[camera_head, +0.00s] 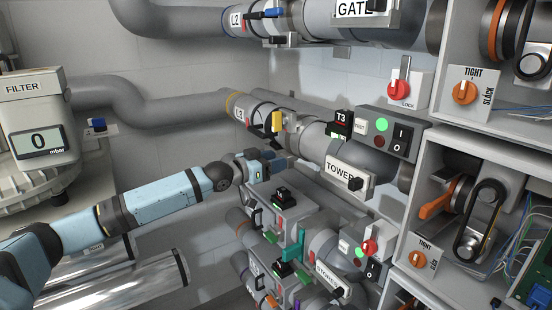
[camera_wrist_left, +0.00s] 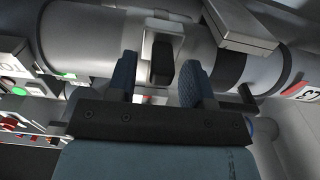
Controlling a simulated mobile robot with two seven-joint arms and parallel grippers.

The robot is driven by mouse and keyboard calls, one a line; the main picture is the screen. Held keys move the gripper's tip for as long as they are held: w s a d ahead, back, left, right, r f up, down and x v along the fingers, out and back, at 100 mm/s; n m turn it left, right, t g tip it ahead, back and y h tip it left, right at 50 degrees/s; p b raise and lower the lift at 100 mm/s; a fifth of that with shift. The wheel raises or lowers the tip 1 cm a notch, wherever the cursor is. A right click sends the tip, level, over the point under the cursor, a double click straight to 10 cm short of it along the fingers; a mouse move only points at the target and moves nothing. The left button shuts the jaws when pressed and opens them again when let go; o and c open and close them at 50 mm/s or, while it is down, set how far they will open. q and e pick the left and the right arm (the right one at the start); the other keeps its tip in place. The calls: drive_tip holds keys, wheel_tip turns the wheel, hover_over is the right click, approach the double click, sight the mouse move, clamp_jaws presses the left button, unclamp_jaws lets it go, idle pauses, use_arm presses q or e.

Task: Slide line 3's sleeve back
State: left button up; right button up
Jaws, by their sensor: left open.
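Line 3's pipe carries the L3 label (camera_head: 239,114) and a yellow band. Right of the label is the grey sleeve section (camera_head: 262,113), with a dark handle (camera_head: 258,131) and a yellow lever (camera_head: 277,122). My left gripper (camera_head: 276,156) is just below this pipe, open. In the left wrist view its two blue fingers (camera_wrist_left: 160,82) stand on either side of a black block (camera_wrist_left: 162,60) on a metal bracket at the pipe. I cannot tell whether they touch it. The L3 label shows there at the right edge (camera_wrist_left: 302,92). My right gripper is not in view.
The T3 unit (camera_head: 339,122), a control box (camera_head: 385,133) and the TOWER plate (camera_head: 347,178) are to the right. Line 2's pipe (camera_head: 280,20) runs above. More pipes and a green lever (camera_head: 301,243) crowd below. A filter unit (camera_head: 30,120) stands left.

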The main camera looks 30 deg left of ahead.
use_arm(q)
drive_tip(key=shift+w+d, duration=0.2)
drive_tip(key=shift+w, duration=0.2)
clamp_jaws()
drive_tip(key=d, duration=0.1)
drive_tip(key=s+d+p, duration=0.1)
drive_tip(key=d, duration=0.1)
drive_tip(key=s+d+p, duration=0.1)
drive_tip(key=d, duration=0.1)
drive_tip(key=shift+f, duration=0.15)
